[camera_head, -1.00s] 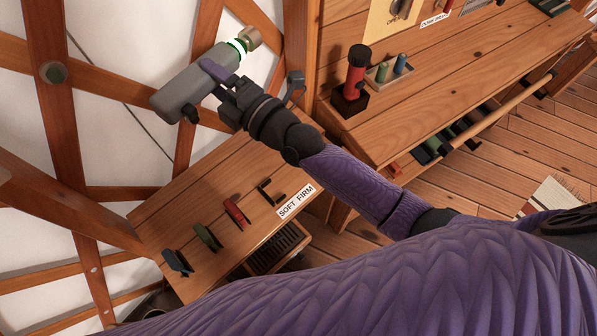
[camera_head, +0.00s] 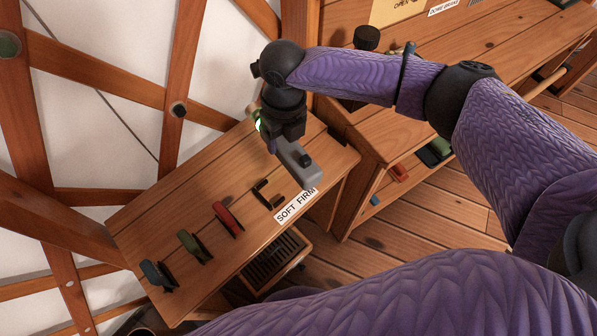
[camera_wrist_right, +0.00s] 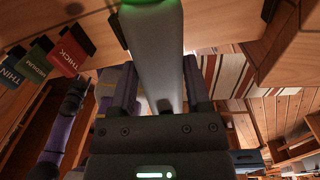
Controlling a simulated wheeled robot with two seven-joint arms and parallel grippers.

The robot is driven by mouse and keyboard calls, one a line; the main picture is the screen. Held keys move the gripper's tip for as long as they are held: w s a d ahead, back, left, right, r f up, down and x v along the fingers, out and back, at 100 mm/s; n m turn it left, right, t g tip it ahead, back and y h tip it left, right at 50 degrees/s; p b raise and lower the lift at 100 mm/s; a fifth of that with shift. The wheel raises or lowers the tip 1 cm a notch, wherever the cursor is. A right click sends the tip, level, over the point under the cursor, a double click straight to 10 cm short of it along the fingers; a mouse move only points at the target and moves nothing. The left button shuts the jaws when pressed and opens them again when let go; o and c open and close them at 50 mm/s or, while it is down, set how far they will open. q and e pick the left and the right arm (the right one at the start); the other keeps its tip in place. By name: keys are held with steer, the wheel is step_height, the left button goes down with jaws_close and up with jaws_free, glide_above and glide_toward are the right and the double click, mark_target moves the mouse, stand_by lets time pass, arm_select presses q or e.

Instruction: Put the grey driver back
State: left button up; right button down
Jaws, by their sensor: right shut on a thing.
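The grey driver (camera_head: 296,160) is held in my right gripper (camera_head: 280,136), above the right part of the low wooden shelf, near its front edge. It hangs tilted, with a green lit ring by the gripper. In the right wrist view the driver's grey body (camera_wrist_right: 157,55) lies between the two fingers (camera_wrist_right: 160,95). An empty black bracket (camera_head: 268,194) stands on the shelf (camera_head: 185,215), below and left of the driver, beside a SOFT FIRM label (camera_head: 296,205). The driver is apart from the bracket in the picture. My left gripper is out of view.
Red (camera_head: 228,218), green (camera_head: 194,246) and blue (camera_head: 157,274) items stand in holders left of the bracket; the wrist view reads THICK, MEDIUM and THIN on them. A wooden bench (camera_head: 385,130) stands to the right, partly behind my arm. Lattice wall posts (camera_head: 181,85) rise behind the shelf.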

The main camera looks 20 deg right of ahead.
steer(key=shift+h, duration=0.3)
steer(key=d+f+b, duration=0.1)
steer(key=f, duration=0.2)
steer(key=d+f+b, duration=0.1)
steer(key=f+b, duration=0.1)
steer(key=f, duration=0.1)
steer(key=d+f+b, duration=0.1)
steer(key=f+b, duration=0.1)
steer(key=f, duration=0.2)
steer(key=shift+s+d, duration=0.1)
steer(key=shift+s, duration=0.25)
steer(key=shift+f, duration=0.15)
steer(key=shift+c, duration=0.2)
jaws_free()
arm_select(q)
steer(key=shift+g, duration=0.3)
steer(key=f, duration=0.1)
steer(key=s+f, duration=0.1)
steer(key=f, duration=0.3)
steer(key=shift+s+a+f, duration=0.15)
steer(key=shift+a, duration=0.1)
arm_select(e)
steer(key=shift+r, duration=0.25)
